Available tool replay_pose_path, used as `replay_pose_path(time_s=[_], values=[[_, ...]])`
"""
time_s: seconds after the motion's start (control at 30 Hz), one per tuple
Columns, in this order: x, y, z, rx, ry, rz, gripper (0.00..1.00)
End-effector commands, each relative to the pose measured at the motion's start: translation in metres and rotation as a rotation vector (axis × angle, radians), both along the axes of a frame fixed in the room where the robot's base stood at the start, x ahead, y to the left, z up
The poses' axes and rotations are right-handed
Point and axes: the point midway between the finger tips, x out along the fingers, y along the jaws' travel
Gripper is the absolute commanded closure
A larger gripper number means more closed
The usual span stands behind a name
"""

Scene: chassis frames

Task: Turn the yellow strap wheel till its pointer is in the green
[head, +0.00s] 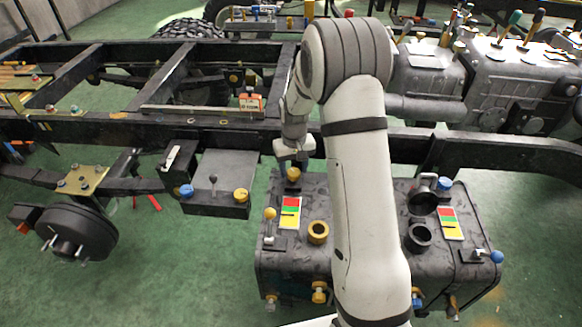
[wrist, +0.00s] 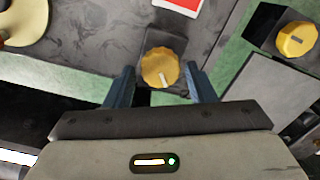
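A yellow wheel (head: 293,174) stands at the back left edge of the dark tank (head: 335,200), right below my gripper (head: 293,154). In the wrist view the yellow wheel (wrist: 160,66) sits between the tips of my open gripper (wrist: 161,84), with a narrow gap on each side. A short pale pointer mark on it points down the picture, towards my palm. A card with red, green and yellow bands (head: 290,212) lies on the tank in front of the wheel. In the wrist view only a red and white part of a card (wrist: 180,4) shows; I see no green band there.
A yellow-knobbed lever (head: 270,214) and a yellow filler ring (head: 318,232) are near on the tank. Another yellow knob (head: 241,195) is on the box to the left and also shows in the wrist view (wrist: 297,39). The dark chassis rail (head: 225,130) runs behind.

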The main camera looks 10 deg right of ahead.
Motion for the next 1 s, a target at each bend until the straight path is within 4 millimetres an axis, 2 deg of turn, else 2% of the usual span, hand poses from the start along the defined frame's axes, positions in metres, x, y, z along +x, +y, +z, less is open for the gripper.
replay_pose_path(time_s=[0.1,0.37,0.47,0.8,1.0], values=[[0.000,0.000,0.000,0.000,0.000,0.000,0.41],[0.000,0.000,0.002,0.000,0.000,0.000,0.41],[0.001,0.000,0.013,0.000,-0.003,0.000,0.41],[0.003,0.000,0.068,0.000,-0.002,0.000,0.41],[0.003,0.000,0.078,0.000,-0.001,0.000,0.41]])
